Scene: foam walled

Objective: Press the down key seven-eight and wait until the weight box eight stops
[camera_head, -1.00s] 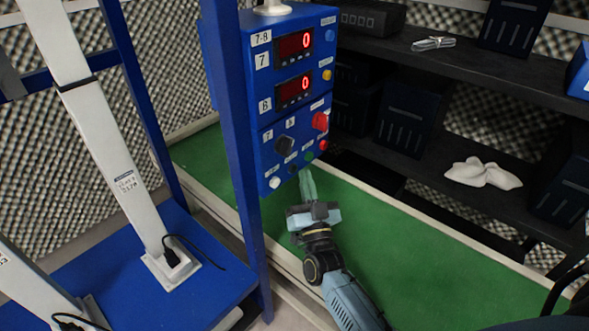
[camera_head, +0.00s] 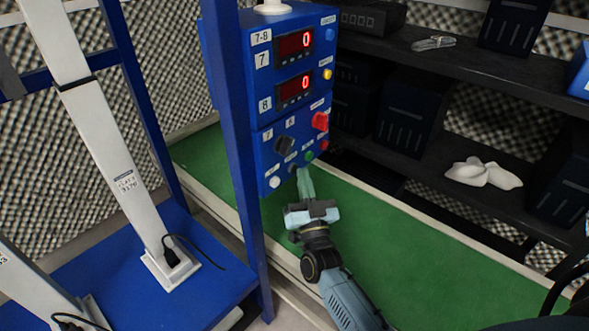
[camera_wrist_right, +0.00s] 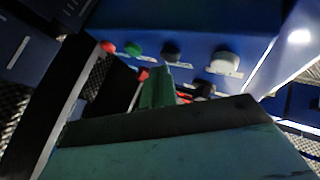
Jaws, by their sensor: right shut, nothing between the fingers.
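The blue control box (camera_head: 262,150) labelled 7-8 stands behind the blue post, with two red displays that both read 0. Its bottom row has a white button (camera_head: 275,182), a black button (camera_head: 292,168), a green button (camera_head: 309,156) and a red button (camera_head: 323,146). The key lettering is too small to read. My right gripper (camera_head: 305,180) is shut and empty, its tips just below the black and green buttons. In the right wrist view its fingers (camera_wrist_right: 157,88) point near the black button (camera_wrist_right: 170,53); I cannot tell whether they touch. I cannot identify weight box eight.
A black knob (camera_head: 284,145) and a red knob (camera_head: 320,121) sit above the button row. The blue post (camera_head: 238,170) stands close on the left. Dark shelves (camera_head: 455,75) with boxes are at the right. The green surface (camera_head: 400,255) is clear.

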